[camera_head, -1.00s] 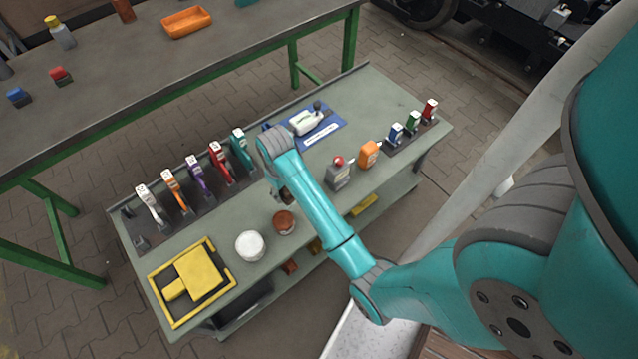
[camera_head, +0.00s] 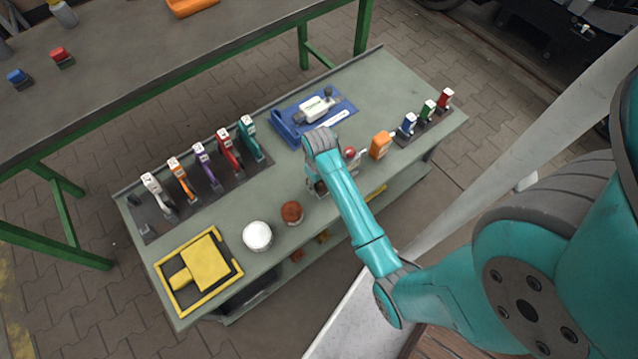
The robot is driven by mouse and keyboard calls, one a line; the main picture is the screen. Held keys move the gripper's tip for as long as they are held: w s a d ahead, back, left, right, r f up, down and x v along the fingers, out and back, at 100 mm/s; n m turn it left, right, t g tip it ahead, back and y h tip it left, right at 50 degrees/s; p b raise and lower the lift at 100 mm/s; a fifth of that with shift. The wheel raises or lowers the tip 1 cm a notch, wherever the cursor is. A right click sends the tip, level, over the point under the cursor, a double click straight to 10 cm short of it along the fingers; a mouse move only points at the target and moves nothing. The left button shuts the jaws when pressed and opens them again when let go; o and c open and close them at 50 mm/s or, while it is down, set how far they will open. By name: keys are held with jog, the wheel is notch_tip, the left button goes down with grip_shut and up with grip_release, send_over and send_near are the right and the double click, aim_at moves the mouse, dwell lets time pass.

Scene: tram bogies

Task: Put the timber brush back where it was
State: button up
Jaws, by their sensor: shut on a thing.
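My gripper (camera_head: 317,187) hangs below the teal wrist, over the bench near its front edge, right of the brown tub. Only a small part of it shows. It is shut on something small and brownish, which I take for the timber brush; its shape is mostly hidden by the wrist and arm. A dark rack (camera_head: 150,222) at the back left of the bench holds upright tools with white, orange, purple, red and teal handles. Its left end, beside the white-handled tool (camera_head: 153,188), has no coloured handle.
On the bench (camera_head: 385,90) are a yellow tray (camera_head: 172,301), a white tub (camera_head: 257,236), a brown tub (camera_head: 292,212), a blue tray (camera_head: 289,129) with a white tool, an orange bottle (camera_head: 380,145) and a small rack (camera_head: 425,128). A red-topped item (camera_head: 350,153) stands close beside my wrist.

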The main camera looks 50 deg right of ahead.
jog(key=shift+f, duration=1.1)
jog(key=shift+f, duration=0.1)
jog(key=o, duration=1.1)
